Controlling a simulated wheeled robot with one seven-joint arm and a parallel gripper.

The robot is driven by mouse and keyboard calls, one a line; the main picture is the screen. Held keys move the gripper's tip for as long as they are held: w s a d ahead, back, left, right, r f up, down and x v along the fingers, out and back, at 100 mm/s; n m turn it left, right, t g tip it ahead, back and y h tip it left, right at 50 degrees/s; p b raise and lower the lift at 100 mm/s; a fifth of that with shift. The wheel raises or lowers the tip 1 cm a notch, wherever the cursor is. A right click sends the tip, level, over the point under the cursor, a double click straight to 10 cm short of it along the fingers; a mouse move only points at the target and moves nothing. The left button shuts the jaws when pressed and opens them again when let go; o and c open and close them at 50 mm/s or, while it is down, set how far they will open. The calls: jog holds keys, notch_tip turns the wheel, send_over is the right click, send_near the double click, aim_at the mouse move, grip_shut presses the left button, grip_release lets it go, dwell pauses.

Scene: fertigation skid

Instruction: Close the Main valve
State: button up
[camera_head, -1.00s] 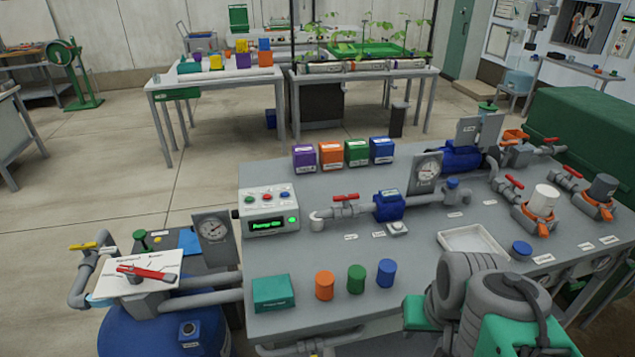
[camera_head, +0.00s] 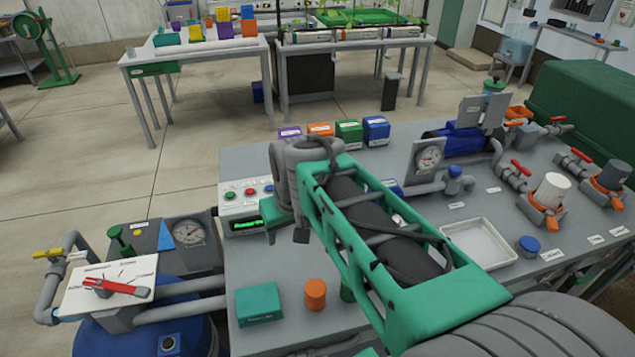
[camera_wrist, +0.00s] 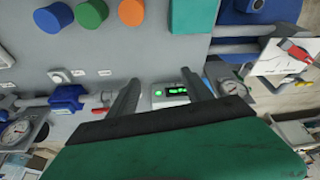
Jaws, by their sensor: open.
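Several valves with red levers are in view; their labels are too small to read, so I cannot tell which is the Main valve. One red lever (camera_head: 115,287) lies on a white marked plate (camera_head: 80,291) above the blue tank at left; it also shows in the wrist view (camera_wrist: 297,51). Other red-levered valves (camera_head: 521,168) sit on pipes at the right. A small red-levered valve beside a blue fitting (camera_wrist: 68,97) shows in the wrist view. My gripper (camera_wrist: 160,75) is open and empty, its fingers above the bench by the pump control box (camera_wrist: 171,95).
My arm crosses above the bench and hides part of it. A teal box (camera_head: 259,304) and an orange cylinder (camera_head: 315,294) stand at the bench's near left. A yellow-handled valve (camera_head: 48,253) and a gauge (camera_head: 188,232) flank the white plate. Floor is open at left.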

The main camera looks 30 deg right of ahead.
jog(key=shift+o, duration=1.4)
jog(key=w+d+m, duration=0.1)
jog(key=w+d, duration=0.8)
jog(key=d, duration=0.3)
jog(key=shift+d+f, duration=0.2)
jog(key=shift+f, duration=0.2)
jog(key=o, duration=0.4)
jog(key=shift+m+t+h, duration=0.3)
jog(key=shift+m+h, duration=0.1)
jog(key=shift+m, duration=0.2)
jog(key=w+d, duration=0.1)
jog(key=d, duration=0.2)
jog(key=w+d+f, duration=0.1)
jog(key=d, duration=0.2)
jog(key=w+d+f, duration=0.1)
jog(key=d, duration=0.3)
jog(key=shift+w, duration=0.4)
jog(key=shift+o, duration=0.9)
jog(key=x, duration=0.6)
jog(key=shift+w+d+f, duration=0.15)
jog(key=shift+w+f, duration=0.25)
jog(key=shift+f, duration=0.2)
jog(key=c, duration=1.3)
